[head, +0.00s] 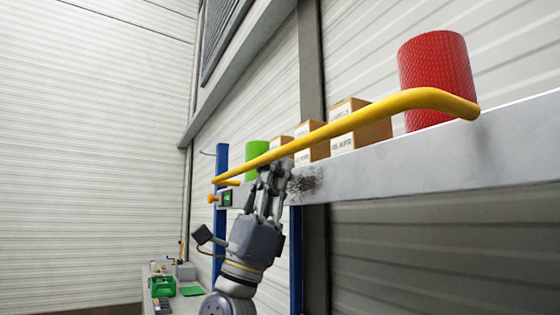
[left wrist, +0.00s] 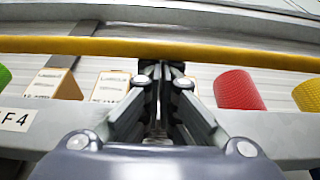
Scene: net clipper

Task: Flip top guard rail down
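The yellow top guard rail (head: 330,128) is a long bar that runs slantwise in front of the grey shelf beam, above its top edge, and bends at its near right end. In the left wrist view the rail (left wrist: 230,54) crosses the whole width, just beyond the fingertips. My left gripper (head: 276,172) points up just under the rail near its middle. Its fingers (left wrist: 160,72) look close together with nothing clearly between them. I cannot tell whether the tips touch the rail. My right gripper is not in view.
On the shelf behind the rail stand a red cylinder (head: 436,80), several cardboard boxes (head: 360,128) and a green cylinder (head: 257,152). The grey shelf beam (head: 420,155) lies close to my gripper. A blue post (head: 221,180) stands at the far end. A green bin (head: 163,286) sits low at left.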

